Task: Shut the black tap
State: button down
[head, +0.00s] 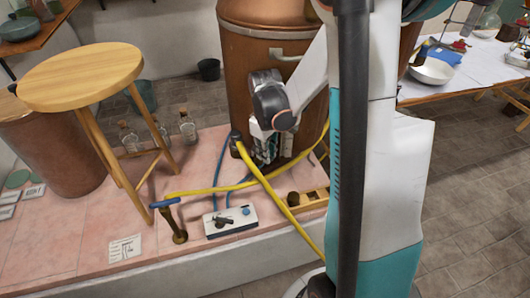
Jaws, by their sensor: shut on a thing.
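A white box (238,214) with a black lever (224,217) lies on the platform in front, clear of the gripper. I cannot tell which black part is the tap. A brass post with a blue handle (166,203) stands left of the box.
Yellow hoses (275,192) and blue hoses (217,180) cross the platform. A wooden stool (82,78) stands at left, with glass bottles (187,127) behind it. A wooden block (313,199) lies right of the box. A cloth-covered table (470,68) stands at right; the floor before it is clear.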

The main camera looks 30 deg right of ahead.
jog(key=shift+w+d+n, duration=0.15)
jog(key=shift+d+n, duration=0.15)
jog(key=shift+n, duration=0.8)
jog(key=shift+w+d+n, duration=0.15)
jog(key=shift+d+n, duration=0.1)
jog(key=shift+n, duration=0.85)
jog(key=c, duration=1.6)
grip_release()
jog(key=shift+o, duration=0.2)
